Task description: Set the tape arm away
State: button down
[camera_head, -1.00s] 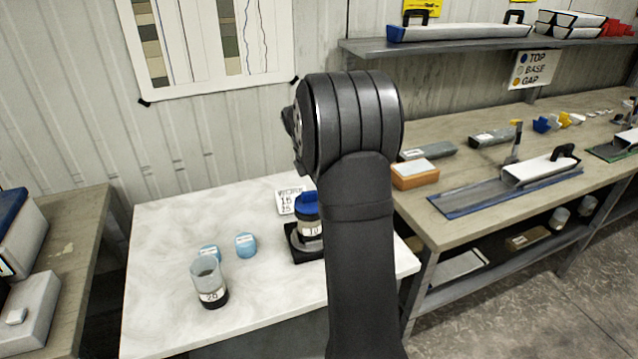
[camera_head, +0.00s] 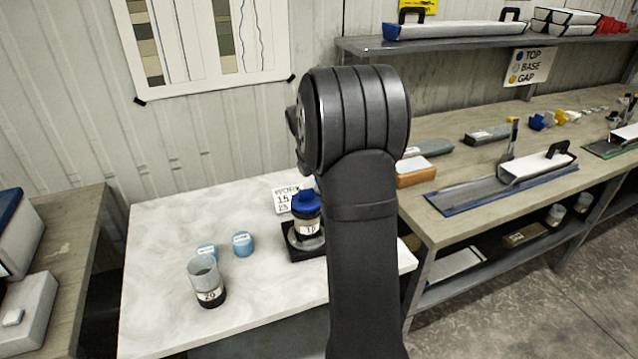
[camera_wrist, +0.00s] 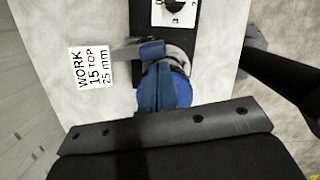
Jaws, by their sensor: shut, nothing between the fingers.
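A short grey arm (camera_wrist: 126,52) with a blue piece at its inner end, likely the tape arm, lies beside a blue-capped jar (camera_wrist: 165,88) in the wrist view. It points left toward a white card. The same jar (camera_head: 307,217) stands upright on a black stand (camera_head: 293,250) in the head view; my arm hides the stand's right side, and I cannot make out the grey arm there. My gripper (camera_wrist: 168,128) shows as a dark screwed bar across the bottom of the wrist view. It is shut and empty, just in front of the cap; I cannot tell whether they touch.
The card (camera_wrist: 90,67) reads "WORK 15 TOP 25 mm". An open clear cup (camera_head: 207,281) and two blue lids (camera_head: 243,244) stand left on the white table (camera_head: 165,240). A cluttered wooden bench (camera_head: 440,227) adjoins at right. The table's front left is clear.

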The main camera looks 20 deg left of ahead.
jog(key=d+n, duration=0.1)
jog(key=w+n, duration=0.1)
jog(key=n, duration=0.1)
jog(key=shift+w+d+y, duration=0.2)
jog(key=shift+d+y, duration=0.1)
jog(key=shift+d, duration=0.05)
jog(key=shift+w+d, duration=0.35)
jog(key=shift+w, duration=0.3)
jog(key=shift+w+d, duration=0.3)
jog(key=shift+w, duration=0.3)
jog(key=shift+w, duration=0.15)
jog(key=v, duration=1)
jog(key=shift+s+d, duration=0.2)
jog(key=shift+d, duration=0.4)
jog(key=shift+f, duration=0.1)
jog(key=x, duration=1)
jog(key=shift+w+a, duration=0.2)
jog(key=shift+a, duration=0.35)
